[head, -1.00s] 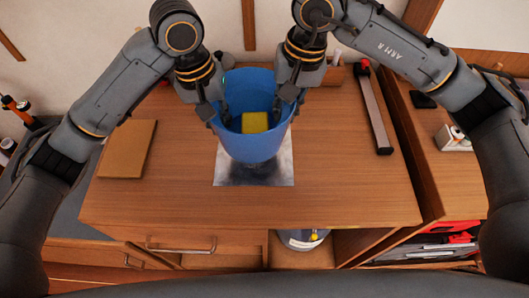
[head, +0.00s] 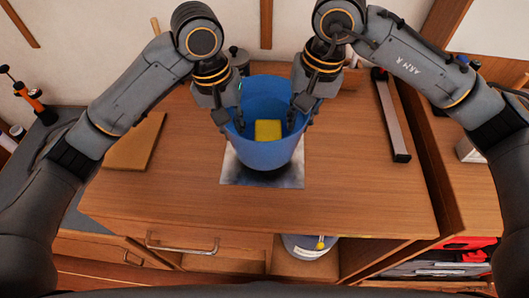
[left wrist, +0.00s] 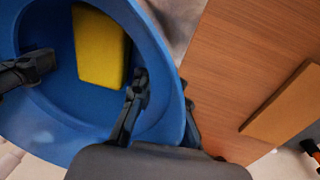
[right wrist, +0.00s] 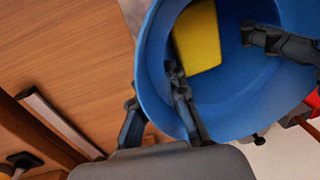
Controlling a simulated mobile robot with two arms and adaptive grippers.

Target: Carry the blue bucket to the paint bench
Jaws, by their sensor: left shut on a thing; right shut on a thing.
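The blue bucket (head: 262,152) is upright over a shiny metal sheet (head: 232,175) on the wooden bench (head: 350,200). I cannot tell whether its base touches the sheet. A yellow block (head: 268,130) lies inside it. My left gripper (head: 232,120) is shut on the left side of the rim, and my right gripper (head: 297,116) on the right side. In the left wrist view the bucket (left wrist: 60,135) has one finger inside its wall and one outside. The right wrist view shows the same grip on the bucket (right wrist: 240,95).
A flat tan board (head: 135,143) lies at the bench's left, and a long grey bar tool (head: 392,120) at its right. A dark lidded pot (head: 238,58) stands behind the bucket. The bench front is clear. A shelf below holds a round container (head: 310,246).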

